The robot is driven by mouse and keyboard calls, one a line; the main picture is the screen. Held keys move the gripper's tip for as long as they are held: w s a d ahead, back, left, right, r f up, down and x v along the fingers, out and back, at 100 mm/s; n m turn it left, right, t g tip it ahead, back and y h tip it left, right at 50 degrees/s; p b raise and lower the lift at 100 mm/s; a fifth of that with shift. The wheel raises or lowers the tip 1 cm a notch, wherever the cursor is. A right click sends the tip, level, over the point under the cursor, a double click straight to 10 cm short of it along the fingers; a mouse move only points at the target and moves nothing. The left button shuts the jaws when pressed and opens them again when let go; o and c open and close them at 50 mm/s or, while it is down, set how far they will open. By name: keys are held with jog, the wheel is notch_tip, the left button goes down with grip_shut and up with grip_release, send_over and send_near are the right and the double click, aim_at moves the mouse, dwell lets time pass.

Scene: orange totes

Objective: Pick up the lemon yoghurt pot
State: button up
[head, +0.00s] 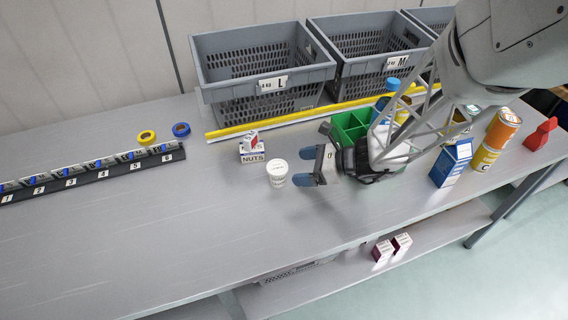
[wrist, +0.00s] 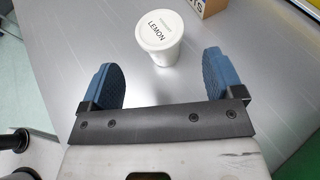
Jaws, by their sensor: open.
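The lemon yoghurt pot (head: 277,173) is a small white pot standing upright on the grey table. In the wrist view the pot (wrist: 160,38) shows its lid with the word LEMON, just beyond the blue fingertips and roughly between their lines. My gripper (head: 304,167) is open and empty, to the right of the pot and apart from it, low over the table. Its two blue finger pads (wrist: 162,78) are spread wider than the pot.
A NUTS box (head: 252,155) with a small carton on it stands just behind the pot. A green divided bin (head: 351,127), blue carton (head: 451,165) and several cans stand right. Grey crates (head: 262,85) line the back behind a yellow strip.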

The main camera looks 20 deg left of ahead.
aim_at(283, 167)
dwell(0.3)
jog(key=shift+x, duration=1.3)
jog(key=shift+a, duration=0.15)
jog(key=shift+x, duration=2.5)
jog(key=shift+r, duration=0.1)
jog(key=c, duration=0.9)
